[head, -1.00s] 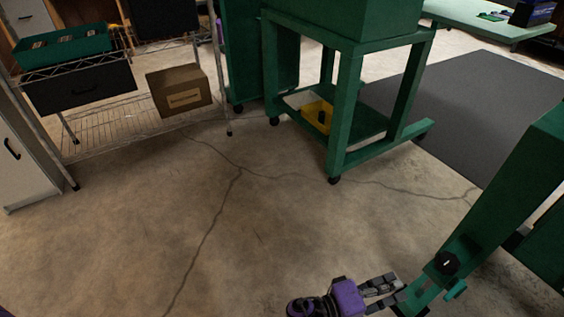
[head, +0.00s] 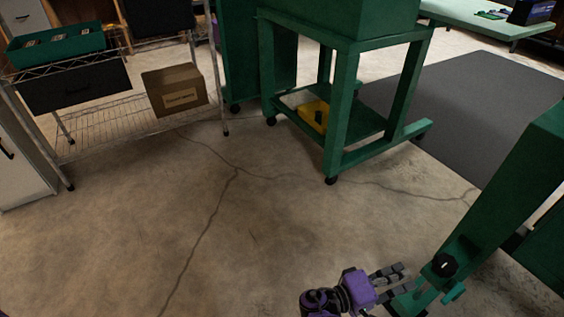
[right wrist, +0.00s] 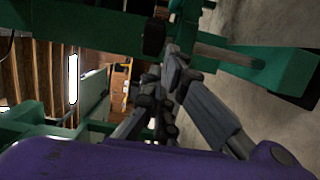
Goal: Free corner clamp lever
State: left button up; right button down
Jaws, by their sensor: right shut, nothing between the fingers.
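A green upright post (head: 500,200) stands at the right of the head view. At its foot is a black round knob (head: 445,265) with a small green lever-like piece (head: 453,291) just below it. I cannot tell for sure which part is the clamp lever. My right gripper (head: 402,276) is just left of these parts, its fingers pointing toward them. It is shut and empty. In the right wrist view its fingertips (right wrist: 168,75) meet close to a black block (right wrist: 153,38) and a green beam (right wrist: 230,60); contact is unclear. My left gripper is out of view.
A green wheeled stand (head: 338,120) with a yellow item (head: 314,114) on its low shelf stands at the back. A wire rack (head: 110,130) holds a cardboard box (head: 176,90). The cracked concrete floor (head: 240,240) between is clear. A dark mat (head: 480,115) lies behind.

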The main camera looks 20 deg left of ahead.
aim_at(437, 275)
jog(key=x, duration=0.4)
jog(key=d, duration=0.1)
jog(key=s+d, duration=0.1)
jog(key=d, duration=0.1)
jog(key=shift+s+p, duration=0.1)
jog(key=shift+p, duration=0.25)
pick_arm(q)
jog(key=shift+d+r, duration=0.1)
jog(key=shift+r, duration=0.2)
pick_arm(e)
jog(key=shift+s+d, duration=0.25)
jog(key=shift+d, duration=0.15)
jog(key=shift+s+d, duration=0.1)
jog(key=shift+d, duration=0.05)
